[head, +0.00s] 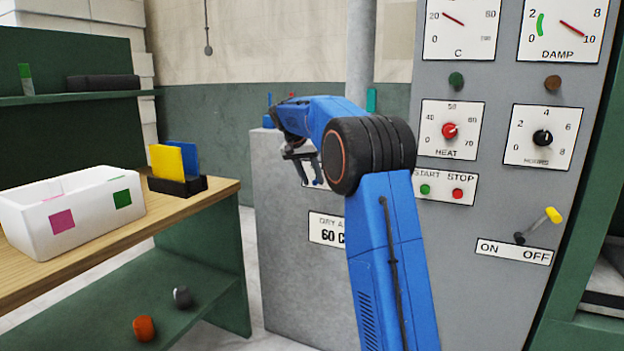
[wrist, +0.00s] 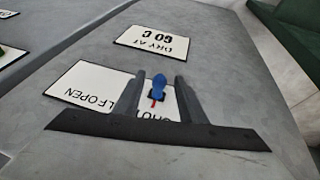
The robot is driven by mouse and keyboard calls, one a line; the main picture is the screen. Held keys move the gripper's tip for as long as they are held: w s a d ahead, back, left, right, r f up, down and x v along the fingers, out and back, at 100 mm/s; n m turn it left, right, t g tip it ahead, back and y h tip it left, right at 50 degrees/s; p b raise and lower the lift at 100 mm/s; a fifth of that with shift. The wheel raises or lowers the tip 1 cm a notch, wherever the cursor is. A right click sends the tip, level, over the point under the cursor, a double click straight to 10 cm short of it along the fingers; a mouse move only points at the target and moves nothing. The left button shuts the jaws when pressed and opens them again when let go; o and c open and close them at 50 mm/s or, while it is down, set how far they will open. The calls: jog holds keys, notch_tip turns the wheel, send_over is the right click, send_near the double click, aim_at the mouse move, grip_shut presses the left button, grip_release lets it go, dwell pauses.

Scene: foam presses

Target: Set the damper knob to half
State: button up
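The damper knob (wrist: 158,87) is blue with a dark base and a red mark, on a white plate (wrist: 80,83) in the wrist view. The plate's lettering is upside down there; "OPEN" and part of "HALF" and "SHUT" can be read. The red mark points down in the picture, toward the "SHUT" lettering. My gripper (wrist: 160,78) is open, with one finger on each side of the knob and gaps between. Whether the fingertips reach down around it I cannot tell.
The grey cabinet (head: 290,260) bears a "DRY AT 60 C" plate (wrist: 152,42). A control panel (head: 455,250) with dials, buttons and a yellow-tipped lever (head: 552,215) stands to the right. A wooden bench (head: 150,225) with a white box (head: 75,205) is at left.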

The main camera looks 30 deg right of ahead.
jog(key=shift+f, duration=0.1)
grip_shut()
jog(key=s+d, duration=0.3)
jog(key=s, duration=0.1)
jog(key=shift+s+d, duration=0.35)
grip_release()
jog(key=v, duration=1.7)
